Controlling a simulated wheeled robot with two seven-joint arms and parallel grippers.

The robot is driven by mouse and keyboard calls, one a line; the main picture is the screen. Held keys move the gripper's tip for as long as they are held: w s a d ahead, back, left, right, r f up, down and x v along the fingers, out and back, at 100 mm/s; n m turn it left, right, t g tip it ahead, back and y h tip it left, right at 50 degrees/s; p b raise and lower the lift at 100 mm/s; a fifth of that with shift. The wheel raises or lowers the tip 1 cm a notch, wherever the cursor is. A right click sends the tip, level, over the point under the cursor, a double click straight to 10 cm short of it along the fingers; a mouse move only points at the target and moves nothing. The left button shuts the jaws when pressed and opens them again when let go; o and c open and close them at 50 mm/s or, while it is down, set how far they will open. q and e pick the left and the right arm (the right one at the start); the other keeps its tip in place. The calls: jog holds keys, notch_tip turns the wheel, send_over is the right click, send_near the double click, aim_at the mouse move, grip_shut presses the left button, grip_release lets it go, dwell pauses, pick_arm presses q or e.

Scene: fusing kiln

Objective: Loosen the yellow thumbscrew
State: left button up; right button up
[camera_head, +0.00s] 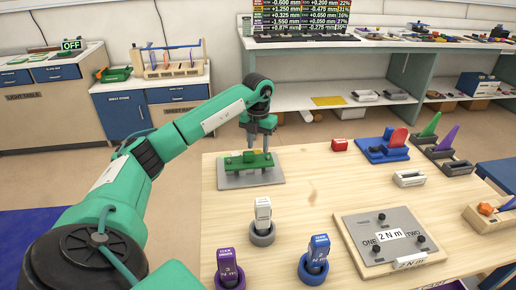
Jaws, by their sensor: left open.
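My left gripper (259,147) reaches in from the left, pointing down over a green fixture (248,161) that lies on a grey plate (236,182) on the wooden table. Its two fingers are apart, right at the top of the fixture. I cannot make out a yellow thumbscrew; the fixture's screws are small and the fingers partly cover that area. My right gripper is not in view.
White (263,213), blue (316,258) and purple (229,268) torque tools stand in round holders nearer me. A grey panel (375,218) with knobs lies to the right. Behind it are a red block (338,144) and a blue holder (377,153).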

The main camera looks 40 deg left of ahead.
pick_arm(q)
jog(key=shift+f, duration=1)
jog(key=c, duration=0.7)
